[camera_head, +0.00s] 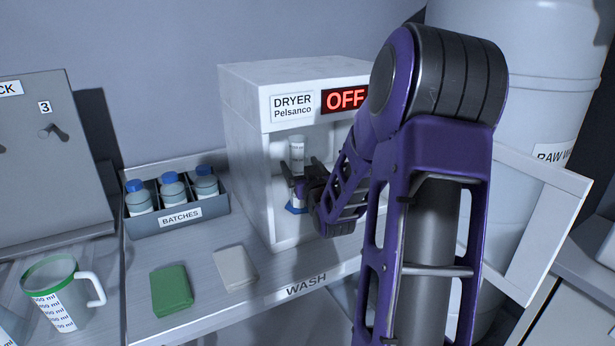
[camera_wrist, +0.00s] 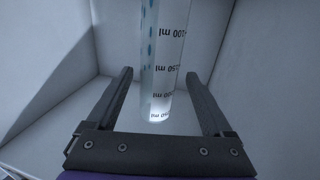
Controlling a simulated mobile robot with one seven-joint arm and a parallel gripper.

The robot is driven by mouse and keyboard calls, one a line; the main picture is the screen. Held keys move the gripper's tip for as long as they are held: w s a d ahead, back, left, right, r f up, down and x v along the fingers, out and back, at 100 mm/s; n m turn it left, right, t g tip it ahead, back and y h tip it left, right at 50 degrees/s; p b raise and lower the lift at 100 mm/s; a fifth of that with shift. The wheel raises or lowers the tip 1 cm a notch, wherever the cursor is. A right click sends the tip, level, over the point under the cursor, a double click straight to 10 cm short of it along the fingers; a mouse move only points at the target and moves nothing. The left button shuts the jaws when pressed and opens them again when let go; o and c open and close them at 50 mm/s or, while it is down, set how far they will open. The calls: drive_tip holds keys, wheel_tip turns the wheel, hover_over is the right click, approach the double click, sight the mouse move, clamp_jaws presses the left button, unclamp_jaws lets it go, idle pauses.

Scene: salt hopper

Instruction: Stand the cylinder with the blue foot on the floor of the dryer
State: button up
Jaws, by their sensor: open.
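The clear cylinder (camera_head: 297,152) with printed ml marks stands upright inside the dryer (camera_head: 245,150). Its blue foot (camera_head: 294,209) appears to rest on the dryer floor (camera_head: 283,240). My gripper (camera_head: 299,182) reaches in through the dryer's open front, at the middle of the cylinder, and hides part of it. In the wrist view, my gripper (camera_wrist: 158,72) is open, with one finger on each side of the cylinder (camera_wrist: 163,75). A gap shows on both sides; how deep it sits between the fingers is hard to tell. The foot is outside the wrist view.
The dryer's sign reads OFF (camera_head: 345,99), and its open door (camera_head: 535,220) is at the right. The dryer walls are close around my gripper.

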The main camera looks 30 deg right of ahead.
drive_tip(key=v, duration=0.7)
idle(0.3)
